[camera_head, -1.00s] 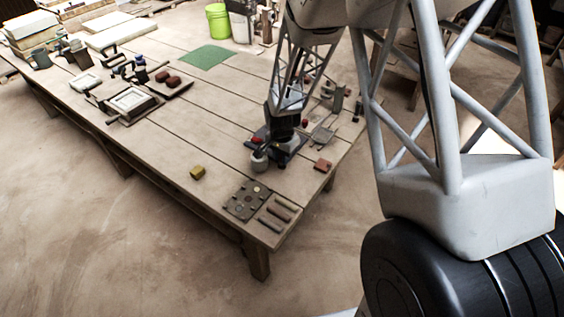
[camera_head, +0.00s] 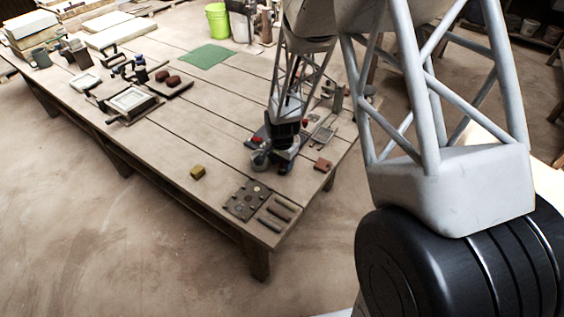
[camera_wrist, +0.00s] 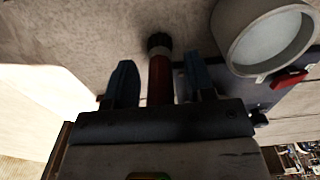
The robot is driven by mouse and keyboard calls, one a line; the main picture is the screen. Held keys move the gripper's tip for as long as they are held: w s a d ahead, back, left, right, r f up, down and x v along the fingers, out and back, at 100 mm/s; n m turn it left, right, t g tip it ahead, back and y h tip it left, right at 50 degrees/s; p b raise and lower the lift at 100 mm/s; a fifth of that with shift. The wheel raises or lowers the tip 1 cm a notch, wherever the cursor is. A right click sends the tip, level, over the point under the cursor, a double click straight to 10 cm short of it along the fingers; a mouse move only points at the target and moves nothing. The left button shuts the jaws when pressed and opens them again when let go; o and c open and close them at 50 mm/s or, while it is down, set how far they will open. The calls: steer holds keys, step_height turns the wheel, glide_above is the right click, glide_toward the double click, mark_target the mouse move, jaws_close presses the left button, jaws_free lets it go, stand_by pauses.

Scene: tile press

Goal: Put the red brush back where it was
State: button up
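The red brush (camera_wrist: 159,78), a red shaft with a dark end, shows between the two blue fingers of my gripper (camera_wrist: 161,82) in the wrist view. A gap shows on each side of the shaft, so the fingers are open and not clamped on it. In the head view my gripper (camera_head: 284,166) is low over the near right part of the table; the brush cannot be made out there. I cannot tell whether the brush touches the table.
A grey round cup (camera_wrist: 265,38) stands close to the right finger, with a small red piece (camera_wrist: 290,79) beside it. A dark tool plate (camera_head: 247,200), a yellow block (camera_head: 198,172) and a reddish block (camera_head: 323,165) lie nearby. The table's middle is mostly clear.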

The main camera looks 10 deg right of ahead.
steer(key=shift+r, duration=0.1)
step_height(320, 180, up, 12)
steer(key=shift+f, duration=0.15)
steer(key=shift+r, duration=0.2)
stand_by(0.7)
stand_by(0.5)
steer(key=shift+s+r, duration=0.1)
steer(key=shift+r, duration=0.15)
steer(key=s+d+r+n+t, duration=0.1)
steer(key=s+d+r+n, duration=0.15)
steer(key=s+r, duration=0.8)
steer(key=s+d+r+n+t, duration=0.15)
steer(key=s+r+n, duration=0.25)
steer(key=s+r, duration=0.65)
steer(key=s+d+r+n, duration=0.1)
steer(key=s+r+n, duration=0.1)
steer(key=s, duration=1)
steer(key=shift+s+d+r, duration=0.15)
steer(key=shift+d, duration=0.05)
